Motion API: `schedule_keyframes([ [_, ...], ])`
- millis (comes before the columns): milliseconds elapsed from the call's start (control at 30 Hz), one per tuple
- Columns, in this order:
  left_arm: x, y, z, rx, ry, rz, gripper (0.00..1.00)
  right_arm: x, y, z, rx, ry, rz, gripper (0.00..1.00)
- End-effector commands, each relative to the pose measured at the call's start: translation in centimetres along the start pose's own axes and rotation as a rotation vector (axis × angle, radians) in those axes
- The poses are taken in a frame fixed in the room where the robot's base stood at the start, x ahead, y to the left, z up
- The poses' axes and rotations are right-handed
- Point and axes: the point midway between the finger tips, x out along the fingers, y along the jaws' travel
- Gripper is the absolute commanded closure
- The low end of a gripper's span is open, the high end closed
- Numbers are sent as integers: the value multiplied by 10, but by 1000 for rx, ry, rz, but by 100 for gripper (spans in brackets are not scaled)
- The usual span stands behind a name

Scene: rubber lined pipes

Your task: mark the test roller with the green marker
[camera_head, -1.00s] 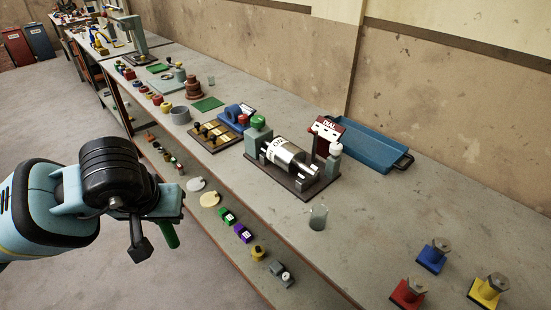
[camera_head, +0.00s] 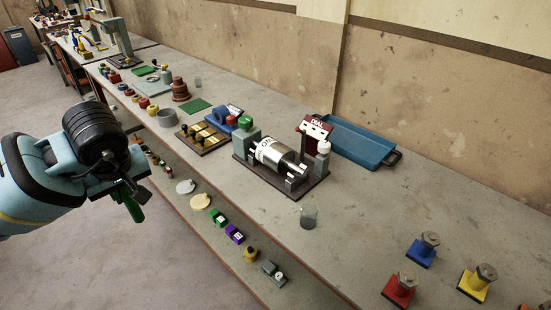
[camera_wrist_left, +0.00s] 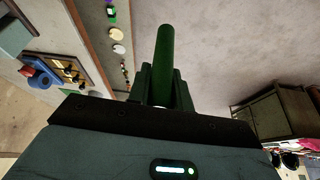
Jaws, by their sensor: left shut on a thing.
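The test roller (camera_head: 278,155) is a silver and white cylinder with black lettering, lying in a dark stand (camera_head: 290,190) on the bench. My left gripper (camera_head: 130,190) is off the bench's front edge, left of the roller and well apart from it. It is shut on the green marker (camera_head: 135,208). In the left wrist view the marker (camera_wrist_left: 165,60) sticks out from between the fingers (camera_wrist_left: 160,85). Its held end is hidden by the fingers. My right gripper is not in view.
A red dial sign (camera_head: 316,130) stands behind the roller, with a blue tray (camera_head: 350,142) beyond. Blue (camera_head: 424,249), red (camera_head: 400,289) and yellow (camera_head: 479,283) blocks with bolts are at right. The bench between cup and blocks is clear.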

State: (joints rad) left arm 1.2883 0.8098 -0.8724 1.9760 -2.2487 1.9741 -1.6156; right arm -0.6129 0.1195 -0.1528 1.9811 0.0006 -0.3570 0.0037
Motion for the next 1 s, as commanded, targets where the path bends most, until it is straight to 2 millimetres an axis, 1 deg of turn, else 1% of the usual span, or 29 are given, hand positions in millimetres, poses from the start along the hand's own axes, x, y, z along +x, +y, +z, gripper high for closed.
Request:
schedule_keyframes([
  [67,0,0,1,8,0,3,100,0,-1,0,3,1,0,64],
  [167,-3,4,13,85,1,34,100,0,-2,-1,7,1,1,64],
  [267,-8,12,38,246,2,100,100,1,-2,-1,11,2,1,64],
  [400,-17,19,78,484,2,198,100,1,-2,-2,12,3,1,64],
  [500,-22,20,98,598,0,245,100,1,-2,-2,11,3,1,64],
  [633,-25,21,108,656,0,271,100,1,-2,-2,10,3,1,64],
  [1000,-25,21,108,655,0,271,100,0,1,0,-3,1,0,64],
])
